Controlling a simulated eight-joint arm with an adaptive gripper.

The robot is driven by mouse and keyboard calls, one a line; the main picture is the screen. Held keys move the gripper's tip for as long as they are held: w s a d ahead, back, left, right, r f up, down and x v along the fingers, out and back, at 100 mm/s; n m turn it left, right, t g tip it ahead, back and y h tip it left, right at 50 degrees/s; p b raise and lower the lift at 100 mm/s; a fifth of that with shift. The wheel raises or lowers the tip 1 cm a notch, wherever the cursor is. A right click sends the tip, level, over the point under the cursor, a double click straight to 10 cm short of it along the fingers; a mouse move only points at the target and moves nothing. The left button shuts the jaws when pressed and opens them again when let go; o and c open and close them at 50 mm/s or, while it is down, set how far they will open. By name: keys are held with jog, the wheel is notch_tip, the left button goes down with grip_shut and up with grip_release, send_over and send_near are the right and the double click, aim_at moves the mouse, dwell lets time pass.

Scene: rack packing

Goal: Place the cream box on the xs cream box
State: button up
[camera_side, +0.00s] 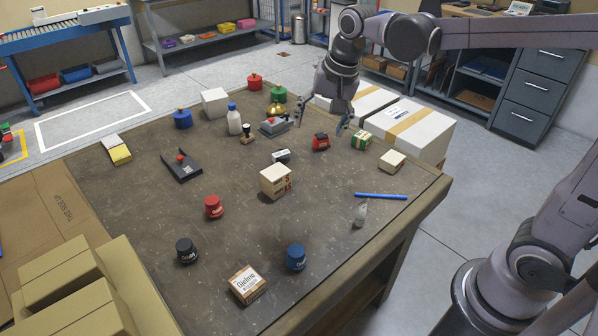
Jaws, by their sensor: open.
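A cream box (275,181) with red marks on its side stands upright in the middle of the brown table. A smaller, flatter cream box (392,161) lies near the table's right edge, apart from it; it looks like the xs cream box, though its size marking is too small to read. My gripper (323,120) is open over the back right part of the table, its fingers pointing down. Nothing shows between the fingers. It is behind and to the right of the larger cream box and to the left of the smaller one, touching neither.
A red item (320,142) and a green-and-cream box (361,140) stand near my gripper. A stapler-like grey item with a gold dome (277,112) is to its left. Inkpots and a labelled box (247,284) stand in front.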

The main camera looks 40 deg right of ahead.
jog(key=s+d+f+n+t, duration=0.1)
jog(key=s+f+n, duration=0.1)
jog(key=s+n, duration=0.2)
jog(key=s+f+n+t, duration=0.2)
jog(key=s+n, duration=0.3)
jog(key=s, duration=0.5)
jog(key=shift+s+d+f+t, duration=0.25)
jog(key=shift+d+f+t, duration=0.05)
jog(key=shift+d+f, duration=0.1)
